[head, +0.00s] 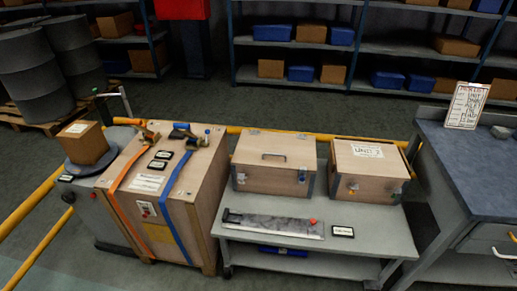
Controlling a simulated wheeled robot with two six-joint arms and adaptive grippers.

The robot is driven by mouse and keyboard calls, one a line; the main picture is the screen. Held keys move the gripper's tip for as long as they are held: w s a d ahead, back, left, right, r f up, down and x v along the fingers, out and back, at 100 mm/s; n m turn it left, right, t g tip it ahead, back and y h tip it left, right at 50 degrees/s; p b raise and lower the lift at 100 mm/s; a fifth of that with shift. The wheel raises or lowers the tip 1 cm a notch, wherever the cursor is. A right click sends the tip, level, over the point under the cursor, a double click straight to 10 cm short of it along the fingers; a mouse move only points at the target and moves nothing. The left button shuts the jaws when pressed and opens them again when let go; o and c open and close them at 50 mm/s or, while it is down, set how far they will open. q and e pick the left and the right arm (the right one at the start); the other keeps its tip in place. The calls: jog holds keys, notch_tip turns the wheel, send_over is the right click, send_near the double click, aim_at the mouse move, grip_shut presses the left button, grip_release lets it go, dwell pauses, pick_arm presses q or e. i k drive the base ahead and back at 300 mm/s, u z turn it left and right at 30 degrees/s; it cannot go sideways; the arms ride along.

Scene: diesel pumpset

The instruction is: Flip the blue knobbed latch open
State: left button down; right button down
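A plywood case (268,178) with a handle on its lid stands on the grey cart, its lid down. A small blue knob (302,176) shows on its front near the right corner; it is too small to tell the latch's position. A second plywood case (366,170) stands to its right, with a yellow knob (352,186) and a small greenish fitting (397,190) on its front. A blue-handled ratchet (181,131) sits with the blue strap (176,190) on the large crate. Neither of my grippers is in view.
The grey cart (318,250) also carries a flat metal tool with a red knob (275,224) and a label plate (342,231). The strapped crate (150,180) is left, a workbench (475,160) right. Yellow rails (35,200) and shelving (300,45) lie beyond.

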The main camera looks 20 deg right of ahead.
aim_at(303, 170)
jog(key=u, duration=0.15)
jog(key=i, duration=1.05)
jog(key=z, duration=0.35)
